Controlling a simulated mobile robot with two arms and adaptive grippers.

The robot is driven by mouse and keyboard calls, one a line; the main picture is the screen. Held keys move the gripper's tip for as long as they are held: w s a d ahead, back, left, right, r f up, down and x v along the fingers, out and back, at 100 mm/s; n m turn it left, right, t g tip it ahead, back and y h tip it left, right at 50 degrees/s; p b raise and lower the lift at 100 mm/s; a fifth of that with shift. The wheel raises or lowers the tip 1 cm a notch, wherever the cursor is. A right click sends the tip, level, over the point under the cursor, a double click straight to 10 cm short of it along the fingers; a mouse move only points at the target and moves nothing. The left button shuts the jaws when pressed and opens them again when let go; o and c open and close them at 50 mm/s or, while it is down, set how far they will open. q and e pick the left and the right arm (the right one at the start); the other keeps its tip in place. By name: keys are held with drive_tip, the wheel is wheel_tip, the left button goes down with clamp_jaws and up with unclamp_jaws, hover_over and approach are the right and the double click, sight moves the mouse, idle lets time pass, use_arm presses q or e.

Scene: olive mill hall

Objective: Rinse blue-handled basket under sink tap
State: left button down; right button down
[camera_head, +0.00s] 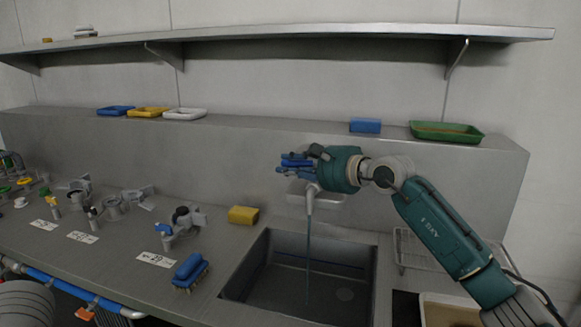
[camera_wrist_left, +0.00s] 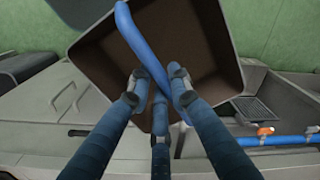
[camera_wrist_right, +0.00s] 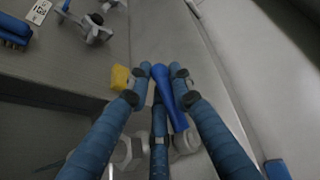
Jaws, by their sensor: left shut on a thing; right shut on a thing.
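The sink (camera_head: 300,285) is a dark basin in the grey counter. The tap (camera_head: 311,200) stands over it, and a thin stream of water (camera_head: 308,255) runs from its spout into the basin. My right gripper (camera_head: 300,162) is shut on the tap's blue lever, which shows between its fingers (camera_wrist_right: 165,85) in the right wrist view. The blue-handled basket (camera_wrist_left: 205,40) is a dark, open square bin, seen in the left wrist view. My left gripper (camera_wrist_left: 158,90) is shut on its blue handle (camera_wrist_left: 135,35). The basket and left gripper are outside the head view.
A blue brush (camera_head: 189,270) and a yellow sponge (camera_head: 243,215) lie left of the sink. Valve fittings (camera_head: 182,220) and labels stand further left. A wire rack (camera_head: 415,250) is right of the sink. Trays (camera_head: 445,132) sit on the ledge. A blue pipe (camera_head: 75,288) runs along the counter's front.

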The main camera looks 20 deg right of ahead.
drive_tip(key=shift+f, duration=0.15)
drive_tip(key=c, duration=1.8)
unclamp_jaws()
drive_tip(key=shift+o, duration=0.2)
drive_tip(key=v, duration=1.2)
